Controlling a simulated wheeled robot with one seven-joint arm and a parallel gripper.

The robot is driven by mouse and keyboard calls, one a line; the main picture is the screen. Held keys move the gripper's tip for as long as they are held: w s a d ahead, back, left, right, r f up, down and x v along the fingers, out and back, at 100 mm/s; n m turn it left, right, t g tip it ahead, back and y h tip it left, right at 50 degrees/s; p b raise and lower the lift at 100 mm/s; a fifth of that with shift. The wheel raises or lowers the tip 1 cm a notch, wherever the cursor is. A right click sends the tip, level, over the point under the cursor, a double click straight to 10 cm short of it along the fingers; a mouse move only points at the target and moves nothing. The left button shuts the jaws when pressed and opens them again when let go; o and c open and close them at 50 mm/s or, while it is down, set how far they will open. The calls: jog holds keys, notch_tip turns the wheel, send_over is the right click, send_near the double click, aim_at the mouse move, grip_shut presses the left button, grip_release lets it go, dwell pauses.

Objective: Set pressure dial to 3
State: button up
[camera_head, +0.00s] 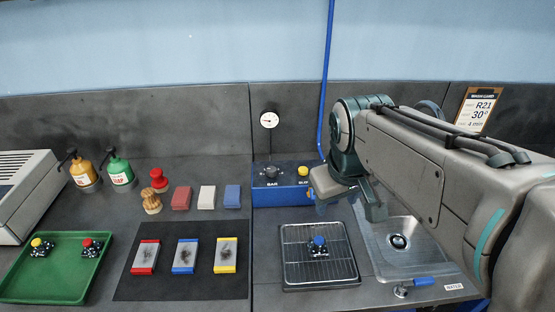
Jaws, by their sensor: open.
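The pressure dial is a black knob (271,171) on the blue box (265,194), above a label that reads BAR. A round white gauge (269,119) stands on a thin stem above the box. The knob's setting and the gauge's reading are too small to make out. My gripper (346,207) points down to the right of the box, apart from the knob. It is open, with nothing seen between its fingers. My arm hides the area behind it, and the gripper covers part of the box's right end.
A yellow button (303,171) sits right of the knob. A wire rack (292,262) bearing a blue-topped piece lies in front, a sink (372,240) to the right. Coloured blocks (207,197) stand left of the box. A blue hose (327,75) rises behind. A card (477,108) hangs at right.

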jog(key=w+a+r+n+g, duration=0.1)
jog(key=w+a+n, duration=0.25)
jog(key=w, duration=0.45)
jog(key=w+a+r+n+g, duration=0.15)
jog(key=w+n, duration=0.25)
jog(key=w, duration=0.4)
jog(key=n+b, duration=0.2)
jog(key=n, duration=0.6)
send_over(271, 169)
notch_tip(271, 169, down, 6)
jog(key=f, duration=0.1)
jog(key=shift+m+g, duration=0.35)
notch_tip(271, 169, down, 13)
jog(key=shift+d+p, duration=0.1)
jog(key=shift+p, duration=0.7)
jog(key=c, duration=1)
